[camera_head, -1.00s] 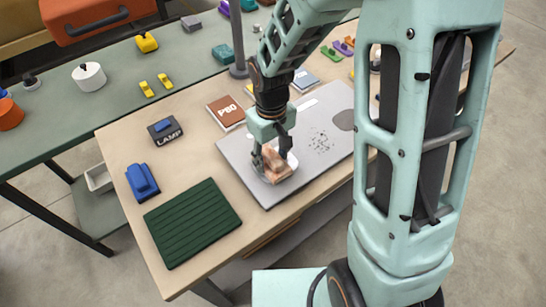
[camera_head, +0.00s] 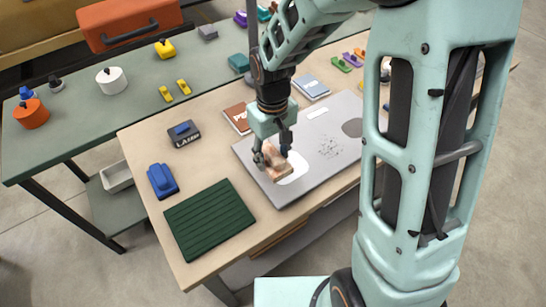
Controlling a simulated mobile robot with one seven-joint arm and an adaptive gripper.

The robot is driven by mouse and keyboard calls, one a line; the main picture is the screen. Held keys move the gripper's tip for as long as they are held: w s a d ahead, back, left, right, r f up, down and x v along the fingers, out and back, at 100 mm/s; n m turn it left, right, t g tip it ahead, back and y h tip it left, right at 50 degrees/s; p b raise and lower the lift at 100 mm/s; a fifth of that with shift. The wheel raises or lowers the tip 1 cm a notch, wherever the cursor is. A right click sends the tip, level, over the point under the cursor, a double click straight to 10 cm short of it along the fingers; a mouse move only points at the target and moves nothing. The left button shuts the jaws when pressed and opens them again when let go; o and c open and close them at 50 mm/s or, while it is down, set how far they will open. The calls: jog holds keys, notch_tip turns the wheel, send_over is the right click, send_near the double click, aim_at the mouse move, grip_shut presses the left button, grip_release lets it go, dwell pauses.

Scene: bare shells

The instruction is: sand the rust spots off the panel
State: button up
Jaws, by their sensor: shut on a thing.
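The flat grey panel (camera_head: 254,158) lies on the light wooden table. It bears a bright whitish patch (camera_head: 292,171), a dark speckled patch (camera_head: 329,147), a darker grey rounded patch (camera_head: 352,127) and a small white strip near its far edge. I cannot tell for sure which of these are rust. My gripper (camera_head: 272,152) points down over the panel's left part and is shut on a tan-brown block (camera_head: 280,172). The block is at the left side of the whitish patch and covers part of it. I cannot tell whether its underside touches the panel.
A dark green ribbed mat (camera_head: 210,220), a blue object (camera_head: 162,181) and a dark lettered block (camera_head: 184,134) stand left of the panel. A brown booklet (camera_head: 238,117) and a pale blue one (camera_head: 311,87) lie behind it. A green bench (camera_head: 80,120) runs behind with several small items.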

jog(key=shift+r+p, duration=0.7)
jog(key=shift+r, duration=0.6)
jog(key=shift+a, duration=0.15)
